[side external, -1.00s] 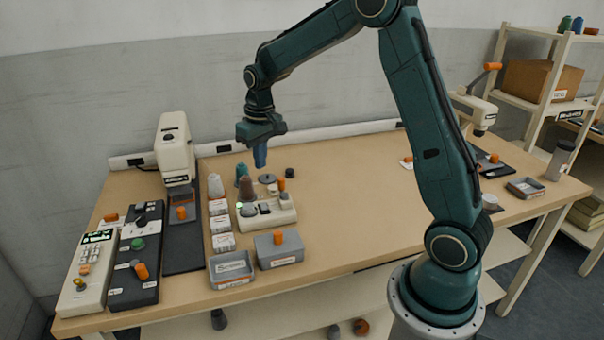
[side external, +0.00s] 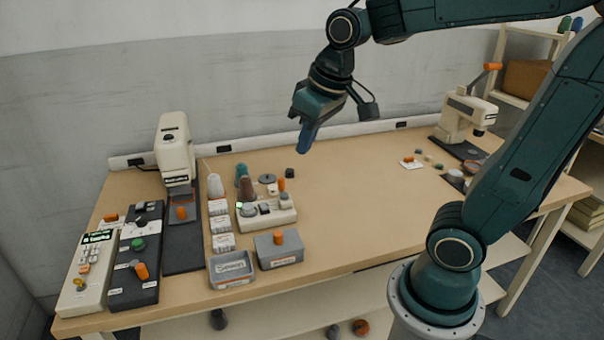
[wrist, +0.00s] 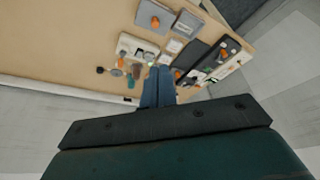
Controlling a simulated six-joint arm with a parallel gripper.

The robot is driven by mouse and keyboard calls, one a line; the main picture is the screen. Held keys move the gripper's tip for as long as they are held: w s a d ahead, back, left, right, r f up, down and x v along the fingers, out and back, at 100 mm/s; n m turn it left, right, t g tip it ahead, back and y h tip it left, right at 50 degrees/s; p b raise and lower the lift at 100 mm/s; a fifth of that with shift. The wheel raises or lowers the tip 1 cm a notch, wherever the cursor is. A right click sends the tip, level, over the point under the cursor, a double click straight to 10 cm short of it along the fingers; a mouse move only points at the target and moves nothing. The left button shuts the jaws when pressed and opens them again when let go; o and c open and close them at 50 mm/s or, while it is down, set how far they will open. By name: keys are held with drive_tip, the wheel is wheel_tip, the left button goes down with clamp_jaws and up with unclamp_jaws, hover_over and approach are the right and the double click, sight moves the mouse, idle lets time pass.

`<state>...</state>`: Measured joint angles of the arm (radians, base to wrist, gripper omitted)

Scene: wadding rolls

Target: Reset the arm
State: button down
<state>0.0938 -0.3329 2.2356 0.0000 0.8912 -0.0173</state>
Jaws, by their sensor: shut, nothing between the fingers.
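My gripper (side external: 305,138) hangs in the air above the back middle of the workbench (side external: 350,220), with its blue fingers together and nothing between them. In the wrist view the shut fingers (wrist: 158,86) point down toward the bench, and the lower part of that view is filled by my gripper's own body. The gripper is clear of everything on the bench.
At the left stand a white press-like machine (side external: 175,150), a keypad box (side external: 88,270) and a dark control box (side external: 136,255). A cream device (side external: 266,211), thread cones (side external: 247,189) and grey boxes (side external: 278,248) are mid-left. Another machine (side external: 462,118) stands right. The bench's middle is bare.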

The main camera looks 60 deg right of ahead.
drive_tip(key=s+a+t, duration=0.1)
drive_tip(key=s+a, duration=0.1)
drive_tip(key=s, duration=0.8)
drive_tip(key=shift+a+f+n+t, duration=0.3)
drive_tip(key=shift+f+n, duration=0.1)
drive_tip(key=shift+f, duration=0.05)
